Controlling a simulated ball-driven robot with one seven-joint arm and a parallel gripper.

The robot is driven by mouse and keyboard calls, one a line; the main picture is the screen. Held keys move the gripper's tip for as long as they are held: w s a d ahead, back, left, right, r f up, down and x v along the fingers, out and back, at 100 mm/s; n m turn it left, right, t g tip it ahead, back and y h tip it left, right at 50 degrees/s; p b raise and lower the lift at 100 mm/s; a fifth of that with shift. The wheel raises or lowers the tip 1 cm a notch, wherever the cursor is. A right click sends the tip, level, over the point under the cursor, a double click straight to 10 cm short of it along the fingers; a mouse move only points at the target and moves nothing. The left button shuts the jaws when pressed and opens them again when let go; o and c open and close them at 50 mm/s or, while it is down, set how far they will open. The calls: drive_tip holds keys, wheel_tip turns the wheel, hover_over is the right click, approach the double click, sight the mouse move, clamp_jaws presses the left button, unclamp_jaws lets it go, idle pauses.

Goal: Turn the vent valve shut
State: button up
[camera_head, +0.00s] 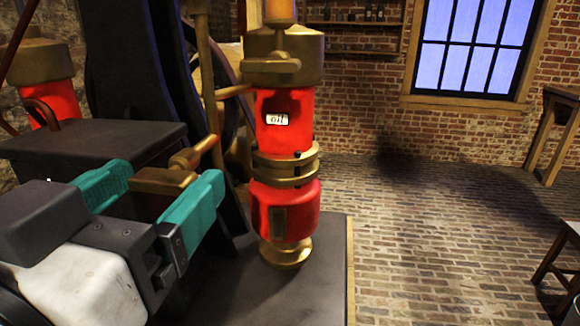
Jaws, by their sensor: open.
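My gripper (166,178), with two teal fingers, is open at the lower left. A brass valve handle (160,181) shows between its fingers, with a brass stem (196,152) rising to the right behind it. A gap shows at the right finger; I cannot tell whether the left finger touches the handle. Another brass cross handle (270,66) sits near the top of the red cylinder (285,150), which bears a label reading "oil" (277,119). No label marks either handle as the vent valve.
A dark block (95,142) stands just behind my gripper. A second red cylinder (55,100) is at the far left. The dark base plate (290,290) carries the oil cylinder. Open brick floor (430,240) lies to the right, with a stool (560,265) at the edge.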

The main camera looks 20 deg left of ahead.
drive_tip(key=v, duration=1)
drive_tip(key=shift+s, duration=0.35)
drive_tip(key=shift+d+f, duration=0.1)
drive_tip(key=shift+d, duration=0.05)
